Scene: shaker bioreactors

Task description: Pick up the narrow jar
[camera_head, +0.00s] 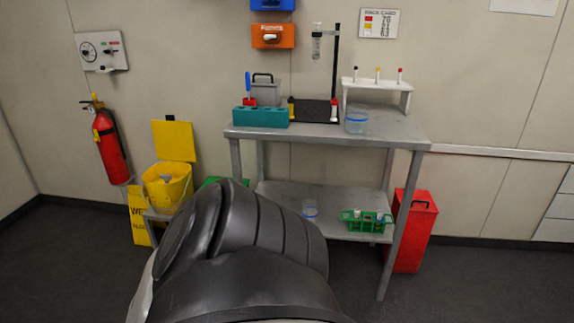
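Two clear jars with blue bands are in view. One jar (356,122) stands on the table top near its right front, and looks wider. The other jar (310,208) stands on the lower shelf and looks narrower; its lower part is close to my dark arm link. A clear tube-like vessel (316,42) is also held up on the black stand. I cannot tell for certain which of these is the narrow jar. Neither gripper is in view; only a large dark part of my own body fills the lower middle.
The grey metal table (400,133) carries a teal rack (260,117), a grey box (266,92) and a white rack (377,86). A green tube rack (366,221) sits on the lower shelf. A red bin (416,230) stands right, a yellow bucket (167,188) left.

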